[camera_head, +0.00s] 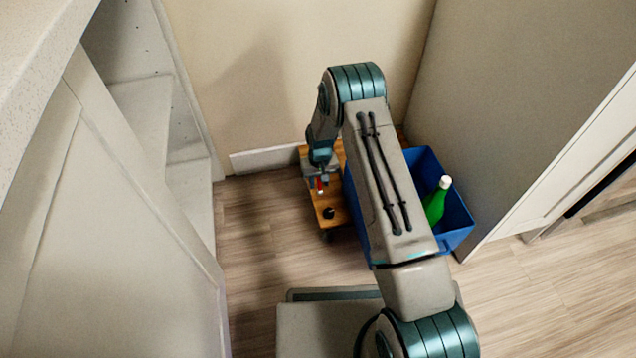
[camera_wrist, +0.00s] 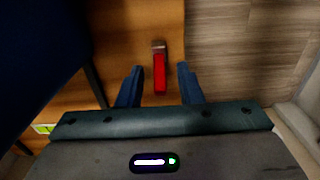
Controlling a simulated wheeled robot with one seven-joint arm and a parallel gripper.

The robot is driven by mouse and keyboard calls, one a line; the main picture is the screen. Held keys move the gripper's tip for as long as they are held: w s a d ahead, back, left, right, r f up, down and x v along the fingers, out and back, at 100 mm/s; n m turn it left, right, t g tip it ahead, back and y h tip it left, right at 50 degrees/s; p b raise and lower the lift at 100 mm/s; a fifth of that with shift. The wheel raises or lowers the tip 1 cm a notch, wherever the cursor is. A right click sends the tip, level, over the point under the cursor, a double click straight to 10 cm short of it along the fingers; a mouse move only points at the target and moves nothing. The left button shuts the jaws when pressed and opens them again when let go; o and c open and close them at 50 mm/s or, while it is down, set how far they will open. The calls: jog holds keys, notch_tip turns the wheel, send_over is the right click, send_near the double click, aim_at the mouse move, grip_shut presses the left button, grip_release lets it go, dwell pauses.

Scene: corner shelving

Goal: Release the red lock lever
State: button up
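The red lock lever (camera_wrist: 160,74) shows in the wrist view, on the orange-brown wooden board (camera_wrist: 120,25), with a small grey metal piece at its far end. In the head view the lever (camera_head: 319,184) is a small red spot just below my gripper (camera_head: 322,175). In the wrist view my gripper (camera_wrist: 160,85) is open, one dark blue finger on each side of the lever with a gap to it. I cannot tell how far above the board the fingertips are.
A small black knob (camera_head: 328,213) sits on the board. A white cabinet (camera_head: 150,200) is at left, a wall behind. Bare wooden floor (camera_head: 255,235) lies left of the board.

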grip_shut()
jog(key=shift+w+a+f+g, duration=0.1)
jog(key=shift+w+f+g, duration=0.15)
jog(key=shift+g, duration=0.75)
jog(key=shift+r, duration=0.1)
grip_release()
